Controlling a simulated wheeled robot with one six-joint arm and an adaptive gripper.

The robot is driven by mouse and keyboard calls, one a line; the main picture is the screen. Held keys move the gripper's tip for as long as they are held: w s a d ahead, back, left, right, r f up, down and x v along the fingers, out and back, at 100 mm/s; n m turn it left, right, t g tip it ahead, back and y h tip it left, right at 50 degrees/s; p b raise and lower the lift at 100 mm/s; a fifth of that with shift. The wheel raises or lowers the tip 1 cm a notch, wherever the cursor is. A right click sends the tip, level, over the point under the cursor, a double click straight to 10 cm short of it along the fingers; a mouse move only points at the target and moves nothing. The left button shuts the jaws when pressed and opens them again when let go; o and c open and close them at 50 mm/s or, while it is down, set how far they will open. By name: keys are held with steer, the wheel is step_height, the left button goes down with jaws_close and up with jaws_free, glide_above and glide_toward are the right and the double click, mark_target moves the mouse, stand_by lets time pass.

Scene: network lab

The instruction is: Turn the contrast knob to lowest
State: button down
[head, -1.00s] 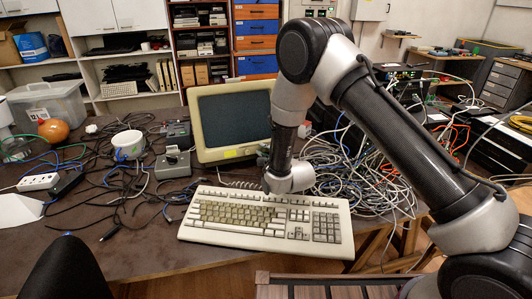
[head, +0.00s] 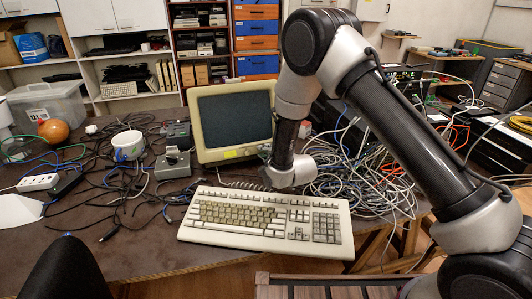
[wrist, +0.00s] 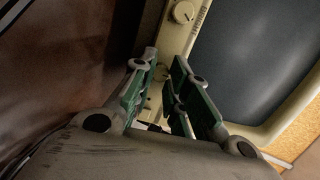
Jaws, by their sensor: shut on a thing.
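The old beige monitor (head: 234,118) with a dark screen stands behind the keyboard in the head view. The wrist view shows its bezel and screen (wrist: 255,50) close up. One round beige knob (wrist: 183,12) sits on the bezel, clear of my gripper. A second small knob (wrist: 162,73) shows between the fingertips of my gripper (wrist: 164,65), which is shut on it, with a finger on each side. In the head view my wrist hides the fingers.
A beige keyboard (head: 262,222) lies in front of the monitor, below my wrist. Tangled cables (head: 350,165) lie to the right.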

steer(key=n, duration=0.7)
steer(key=shift+g+h, duration=0.3)
steer(key=shift+h, duration=0.1)
steer(key=n, duration=0.3)
steer(key=shift+a+r+n+h, duration=0.1)
steer(key=shift+n+h, duration=0.2)
steer(key=n, duration=0.3)
steer(key=n+h, duration=0.1)
steer(key=n, duration=0.4)
steer(key=shift+s+a, duration=0.1)
steer(key=shift+a, duration=0.05)
steer(key=n+h, duration=0.1)
steer(key=n, duration=0.4)
steer(key=shift+a+n+t, duration=0.1)
steer(key=shift+n+t, duration=0.3)
steer(key=c, duration=1.4)
jaws_free()
steer(key=shift+o, duration=0.2)
